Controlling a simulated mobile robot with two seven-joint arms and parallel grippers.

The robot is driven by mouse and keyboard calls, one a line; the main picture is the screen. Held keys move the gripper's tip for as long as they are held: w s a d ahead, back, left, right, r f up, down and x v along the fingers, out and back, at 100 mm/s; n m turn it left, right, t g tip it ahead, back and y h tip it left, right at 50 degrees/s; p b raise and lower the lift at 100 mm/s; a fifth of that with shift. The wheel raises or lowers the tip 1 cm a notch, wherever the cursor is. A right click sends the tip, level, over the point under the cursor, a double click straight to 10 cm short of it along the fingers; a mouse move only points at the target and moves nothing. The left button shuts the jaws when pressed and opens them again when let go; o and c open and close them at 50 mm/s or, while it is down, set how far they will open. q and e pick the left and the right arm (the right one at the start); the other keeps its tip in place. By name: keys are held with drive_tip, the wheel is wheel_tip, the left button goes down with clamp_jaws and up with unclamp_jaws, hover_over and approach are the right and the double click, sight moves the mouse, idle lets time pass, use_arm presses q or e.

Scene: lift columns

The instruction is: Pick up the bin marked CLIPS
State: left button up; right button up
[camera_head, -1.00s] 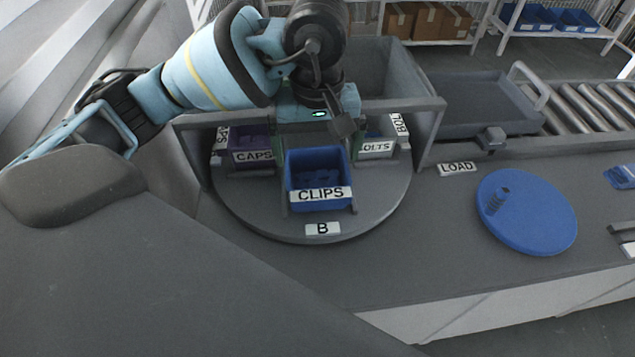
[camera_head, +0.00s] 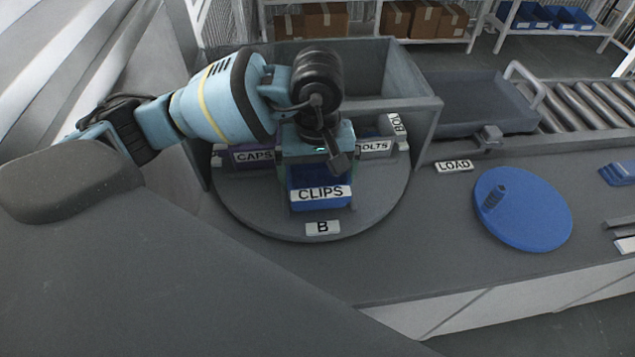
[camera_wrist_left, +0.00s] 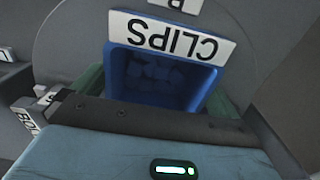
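The blue bin marked CLIPS (camera_head: 320,202) sits upright on the front of a round grey turntable (camera_head: 260,220) labelled B. In the left wrist view the CLIPS bin (camera_wrist_left: 160,82) shows small blue pieces inside. My left gripper (camera_head: 318,172) is low over the bin, pointing down and hiding its rear part. In the left wrist view its greenish fingers stand on either side of the bin, apparently with narrow gaps. The fingertips are hidden. My right gripper is not in view.
To the right are a LOAD label (camera_head: 454,166), a grey tray (camera_head: 470,98), a roller conveyor (camera_head: 590,107) and a blue disc with a peg (camera_head: 525,212).

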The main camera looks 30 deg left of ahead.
use_arm(q)
drive_tip(key=c, duration=0.6)
drive_tip(key=shift+c, duration=0.2)
drive_tip(key=shift+r, duration=0.1)
drive_tip(key=shift+r, duration=0.5)
drive_tip(key=r, duration=0.1)
drive_tip(key=r+p, duration=0.1)
drive_tip(key=r, duration=0.1)
drive_tip(key=shift+s+d, duration=0.1)
drive_tip(key=shift+d, duration=0.2)
drive_tip(key=s+d+p, duration=0.2)
drive_tip(key=s+d, duration=0.5)
drive_tip(key=d, duration=0.6)
drive_tip(key=shift+s+d+r+p, duration=0.25)
drive_tip(key=shift+r+p, duration=0.1)
drive_tip(key=shift+r, duration=0.1)
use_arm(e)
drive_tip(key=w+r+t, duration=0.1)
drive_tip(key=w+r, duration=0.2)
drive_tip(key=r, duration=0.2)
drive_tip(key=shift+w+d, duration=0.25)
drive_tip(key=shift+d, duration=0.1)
